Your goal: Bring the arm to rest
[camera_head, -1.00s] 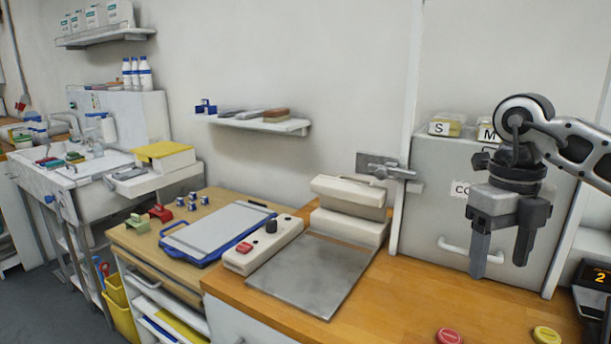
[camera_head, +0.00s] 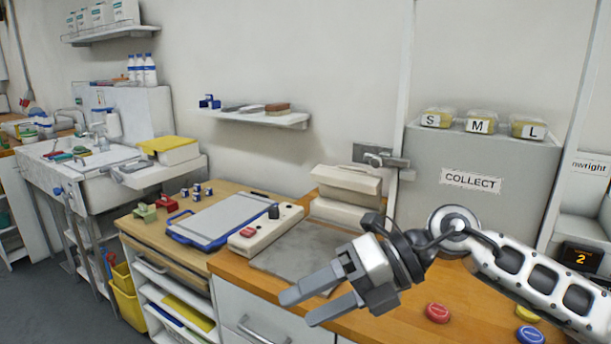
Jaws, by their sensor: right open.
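My right gripper (camera_head: 318,298) shows in the head view, its arm coming in from the right. Its two grey fingers are apart and point left, with nothing between them. It hangs over the front part of the wooden counter (camera_head: 408,300), in front of the grey metal plate (camera_head: 285,250) of the cream press (camera_head: 345,192), and hides part of both. My left gripper is not in the picture.
A red button (camera_head: 437,313) and a yellow button (camera_head: 529,337) sit on the counter below my right arm. A grey COLLECT cabinet (camera_head: 480,160) stands behind it, topped by S, M and L bins. A blue-edged board (camera_head: 222,220) lies left.

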